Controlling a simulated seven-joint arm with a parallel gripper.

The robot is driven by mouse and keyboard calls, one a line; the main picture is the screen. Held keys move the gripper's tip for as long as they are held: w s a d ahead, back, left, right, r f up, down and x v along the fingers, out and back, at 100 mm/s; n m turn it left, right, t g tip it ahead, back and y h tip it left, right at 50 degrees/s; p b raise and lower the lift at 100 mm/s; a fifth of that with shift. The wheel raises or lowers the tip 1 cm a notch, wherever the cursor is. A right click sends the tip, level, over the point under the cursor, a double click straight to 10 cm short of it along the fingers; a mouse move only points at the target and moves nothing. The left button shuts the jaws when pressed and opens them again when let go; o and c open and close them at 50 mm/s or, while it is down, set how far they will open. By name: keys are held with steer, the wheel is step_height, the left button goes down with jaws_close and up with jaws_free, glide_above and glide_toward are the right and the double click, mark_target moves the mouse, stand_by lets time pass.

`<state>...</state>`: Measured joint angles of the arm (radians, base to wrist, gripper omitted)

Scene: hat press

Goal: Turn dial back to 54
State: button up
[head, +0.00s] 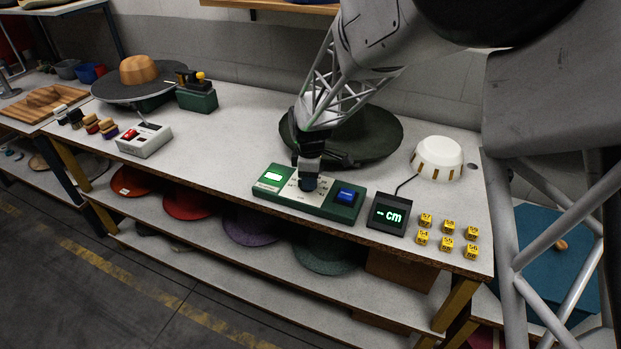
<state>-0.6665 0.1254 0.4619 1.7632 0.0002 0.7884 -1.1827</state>
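A green control box (270,193) with a pale panel sits near the front edge of the bench. A dark blue round dial (308,184) is on its panel, with markings around it too small to read. My gripper (309,174) points down right at the dial and covers part of it. I cannot tell whether its fingers are closed on the dial or just above it. A small lit screen (272,177) is at the box's left end, its text unreadable. A blue button (346,194) is at the right end.
A dark green hat (372,138) lies behind my gripper. A grey switch box (144,140) is at left, with clear bench between.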

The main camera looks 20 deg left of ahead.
steer(key=shift+o, duration=0.7)
steer(key=shift+r, duration=3.9)
